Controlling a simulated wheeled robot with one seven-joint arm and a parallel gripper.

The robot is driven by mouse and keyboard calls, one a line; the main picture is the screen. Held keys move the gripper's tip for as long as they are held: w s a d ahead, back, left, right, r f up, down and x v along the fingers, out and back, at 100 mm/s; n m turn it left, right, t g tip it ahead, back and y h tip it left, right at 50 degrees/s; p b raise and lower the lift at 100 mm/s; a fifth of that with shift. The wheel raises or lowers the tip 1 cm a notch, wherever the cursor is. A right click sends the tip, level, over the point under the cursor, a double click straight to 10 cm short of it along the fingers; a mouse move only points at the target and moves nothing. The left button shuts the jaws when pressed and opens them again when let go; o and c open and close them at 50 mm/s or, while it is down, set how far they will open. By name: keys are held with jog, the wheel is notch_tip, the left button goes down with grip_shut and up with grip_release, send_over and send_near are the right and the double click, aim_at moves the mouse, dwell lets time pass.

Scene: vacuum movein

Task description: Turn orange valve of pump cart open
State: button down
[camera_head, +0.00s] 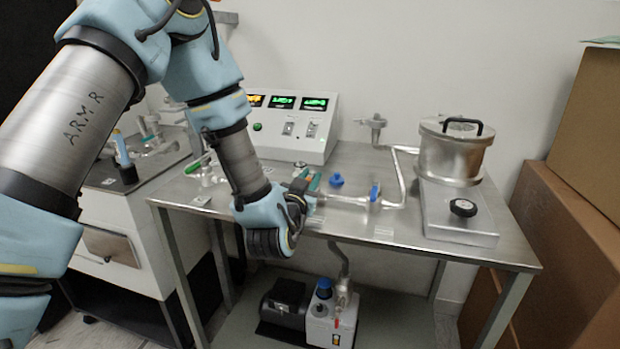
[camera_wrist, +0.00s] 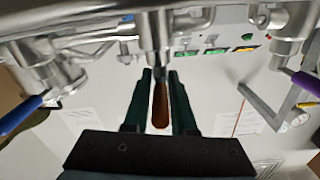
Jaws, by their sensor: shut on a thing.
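The orange valve handle (camera_wrist: 160,105) sits between the two dark green fingers of my gripper (camera_wrist: 160,80) in the wrist view, pointing toward the palm. My gripper is shut on it. The handle joins a metal valve stem (camera_wrist: 157,60) on the pipework. The orange handle is hidden there by my gripper and wrist.
A blue handle (camera_head: 374,193) and blue knob (camera_head: 336,180) are right of my gripper; a green handle (camera_head: 197,163) is left. The wrist view shows a blue handle (camera_wrist: 22,114) and a purple one (camera_wrist: 302,82). A control box (camera_head: 290,125) stands behind; a lidded metal chamber (camera_head: 453,158) stands right.

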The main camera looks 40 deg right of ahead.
dwell(0.7)
jog(key=shift+s+d+n+t+y+b, duration=0.1)
jog(key=shift+n+t+y+b, duration=0.35)
jog(key=shift+t+b, duration=0.15)
jog(key=shift+s+d+n+t+y+b, duration=0.1)
jog(key=shift+n+t+y+b, duration=0.25)
jog(key=shift+n+t+b, duration=0.2)
jog(key=shift+d+r+n+t+y+b, duration=0.1)
jog(key=shift+n+t+y+b, duration=0.85)
jog(key=shift+n+t+y, duration=0.6)
jog(key=shift+m, duration=0.25)
jog(key=c, duration=0.8)
grip_release()
jog(key=shift+c, duration=0.2)
jog(key=shift+s, duration=0.15)
